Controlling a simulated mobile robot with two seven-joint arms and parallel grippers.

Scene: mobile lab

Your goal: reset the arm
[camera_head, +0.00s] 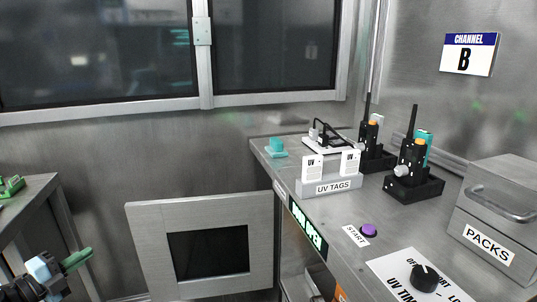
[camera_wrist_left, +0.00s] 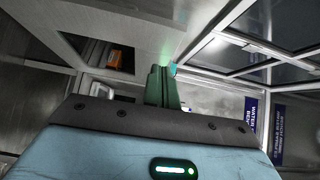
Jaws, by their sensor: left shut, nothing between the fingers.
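My left gripper (camera_head: 78,259) is at the lower left of the head view, with its green fingers closed and nothing between them. In the left wrist view its fingers (camera_wrist_left: 162,86) are pressed together at the centre. It is left of the open metal door and apart from everything I can see. My right gripper is in neither view.
A metal counter (camera_head: 322,218) on the right holds a UV TAGS holder (camera_head: 331,187), black radios in chargers, a purple START button (camera_head: 368,230), a black knob (camera_head: 424,278) and a PACKS box (camera_head: 502,220). An open door with a dark window (camera_head: 150,240) stands before the counter. Another table (camera_head: 30,190) is left.

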